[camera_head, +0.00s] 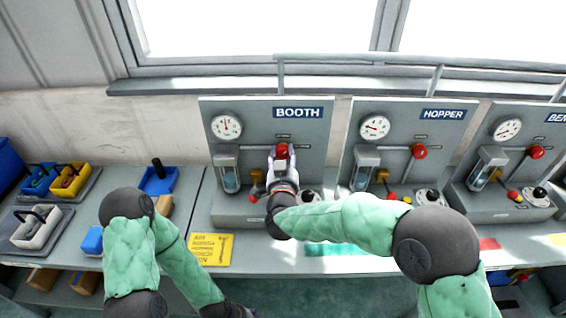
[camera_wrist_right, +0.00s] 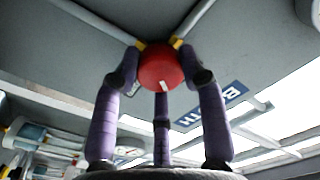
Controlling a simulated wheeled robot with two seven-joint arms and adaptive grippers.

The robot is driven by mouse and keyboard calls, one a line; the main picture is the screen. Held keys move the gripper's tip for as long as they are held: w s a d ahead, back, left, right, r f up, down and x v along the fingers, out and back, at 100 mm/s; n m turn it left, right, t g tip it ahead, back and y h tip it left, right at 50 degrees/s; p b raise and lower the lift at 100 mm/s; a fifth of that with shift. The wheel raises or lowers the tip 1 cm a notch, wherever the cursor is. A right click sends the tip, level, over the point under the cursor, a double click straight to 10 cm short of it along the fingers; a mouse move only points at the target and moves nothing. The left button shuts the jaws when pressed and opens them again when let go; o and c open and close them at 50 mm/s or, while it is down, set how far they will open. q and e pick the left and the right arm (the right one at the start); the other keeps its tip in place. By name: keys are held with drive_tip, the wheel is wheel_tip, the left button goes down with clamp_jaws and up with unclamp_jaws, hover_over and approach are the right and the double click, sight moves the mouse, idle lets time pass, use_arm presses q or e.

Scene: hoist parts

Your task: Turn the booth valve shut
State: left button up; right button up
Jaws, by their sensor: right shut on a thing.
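The booth panel (camera_head: 240,118) stands at the back of the bench, with a blue BOOTH sign (camera_head: 297,112). Its valve has a round red knob (camera_head: 281,150), which also shows in the right wrist view (camera_wrist_right: 161,66). My right gripper (camera_head: 281,157) is shut on the red knob. In the wrist view its purple fingers (camera_wrist_right: 161,75) sit around the knob, and their yellow tips touch its sides. The gripper hides part of the valve pipe in the head view.
The hopper panel (camera_head: 399,116) and a third panel (camera_head: 513,122) stand to the right with similar red knobs. Blue and yellow bins (camera_head: 73,185) and a blue tray (camera_head: 158,181) are at left. A yellow notice (camera_head: 211,249) lies on the bench's front.

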drive_tip(key=m+b, duration=0.3)
drive_tip(key=f+m+b, duration=0.1)
drive_tip(key=m+b, duration=0.2)
drive_tip(key=m, duration=0.1)
drive_tip(key=shift+s+a+f+b, duration=0.1)
drive_tip(key=shift+a+b, duration=0.05)
drive_tip(key=shift+b, duration=0.15)
drive_tip(key=shift+m+b, duration=1.25)
drive_tip(key=shift+m, duration=0.65)
drive_tip(key=shift+r, duration=0.2)
drive_tip(key=o, duration=1.1)
drive_tip(key=shift+a, duration=0.1)
drive_tip(key=shift+o, duration=0.2)
drive_tip(key=shift+r, duration=0.3)
drive_tip(key=shift+s, duration=0.1)
drive_tip(key=s, duration=1.1)
drive_tip(key=shift+s, duration=0.35)
